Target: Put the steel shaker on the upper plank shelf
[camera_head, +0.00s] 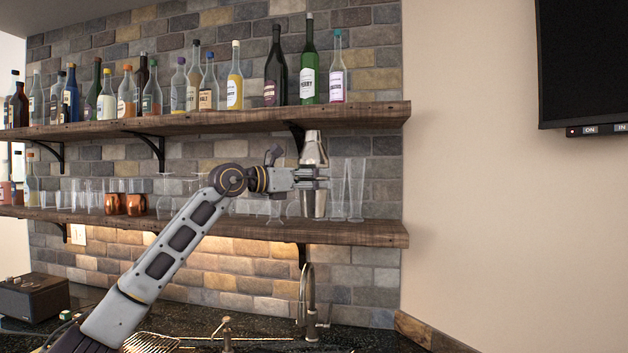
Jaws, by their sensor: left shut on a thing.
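The steel shaker (313,150) is upright at the right part of the lower plank shelf (360,232), below the upper plank shelf (365,115). My left gripper (312,179) comes in from the left and is shut around the shaker's middle. The fingers hide part of its body. Its base shows close above the lower shelf; I cannot tell whether it touches. My right gripper is not in view.
Clear glasses (352,188) stand close to the right of the shaker, and more glasses and copper mugs (125,204) stand to the left. Several bottles line the upper shelf, with bare plank right of the last bottle (337,75). A metal bracket (298,138) supports the upper shelf.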

